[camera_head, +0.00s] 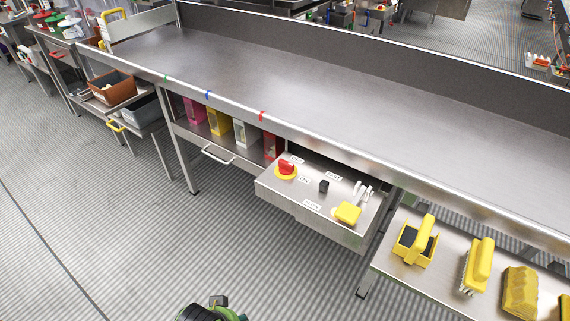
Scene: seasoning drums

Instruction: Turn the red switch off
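The red switch (286,168) is a red rotary knob on a round yellow base. It sits on the left part of the top of a metal control box (310,200) under the front edge of the long steel table. Small white labels lie beside the switch, one above right and one below right; the upper one appears to read OFF and the lower one ON. The direction the knob points is too small to tell surely. Neither gripper shows clearly; only a black and green part of my own body shows at the bottom edge.
A black knob (323,186), a yellow block-like part (348,212) and pale levers (363,190) share the box top. Yellow brushes (478,265) and a yellow sponge (520,291) lie on the right shelf. The long steel tabletop (300,85) and the floor (110,220) in front are clear.

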